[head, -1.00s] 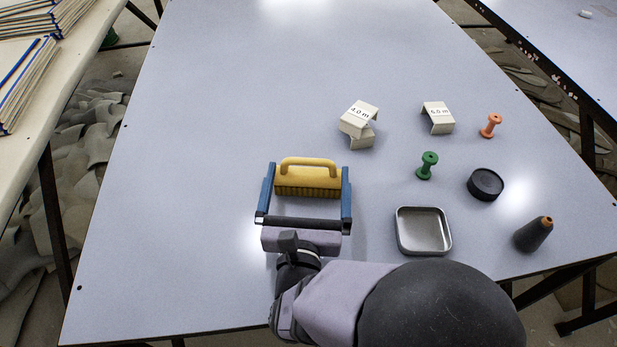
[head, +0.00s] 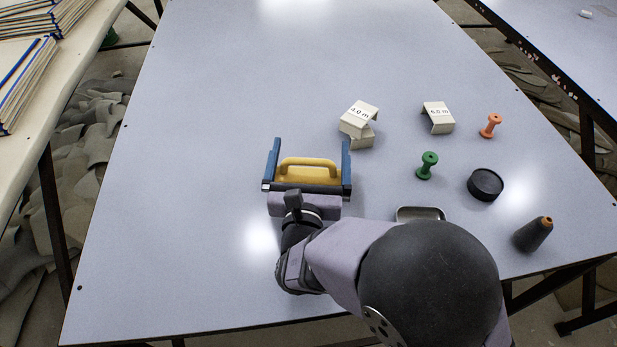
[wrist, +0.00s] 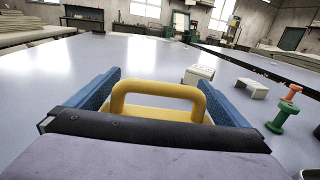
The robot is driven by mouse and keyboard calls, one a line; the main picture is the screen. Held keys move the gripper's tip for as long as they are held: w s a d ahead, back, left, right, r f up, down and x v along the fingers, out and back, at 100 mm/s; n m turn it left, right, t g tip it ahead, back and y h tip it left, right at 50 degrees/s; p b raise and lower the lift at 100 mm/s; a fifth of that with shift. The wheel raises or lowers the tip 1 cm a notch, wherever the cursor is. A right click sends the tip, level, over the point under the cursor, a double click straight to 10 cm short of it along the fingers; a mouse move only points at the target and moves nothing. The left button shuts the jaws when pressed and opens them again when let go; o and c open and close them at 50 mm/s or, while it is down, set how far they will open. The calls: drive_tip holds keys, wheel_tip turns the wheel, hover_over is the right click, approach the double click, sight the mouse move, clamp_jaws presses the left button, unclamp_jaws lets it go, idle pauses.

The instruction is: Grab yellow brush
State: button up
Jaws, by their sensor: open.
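The yellow brush (head: 312,175) with its arched yellow handle lies on the grey table, between the two blue fingers of my gripper (head: 309,165). In the wrist view the brush handle (wrist: 158,88) stands between the fingers of my gripper (wrist: 160,92), with a gap to each side. The fingers are wide apart and reach past the handle on the left and right. The brush's bristles and near side are hidden behind my gripper's dark bar.
Two white bent tags (head: 358,122) lie stacked beyond my gripper to the right, another white tag (head: 438,117) farther right. The table's left side is clear.

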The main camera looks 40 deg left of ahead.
drive_tip(key=c, duration=1)
drive_tip(key=shift+r, duration=0.1)
wheel_tip(320, 180, up, 10)
drive_tip(key=p, duration=0.1)
drive_tip(key=shift+p, duration=0.4)
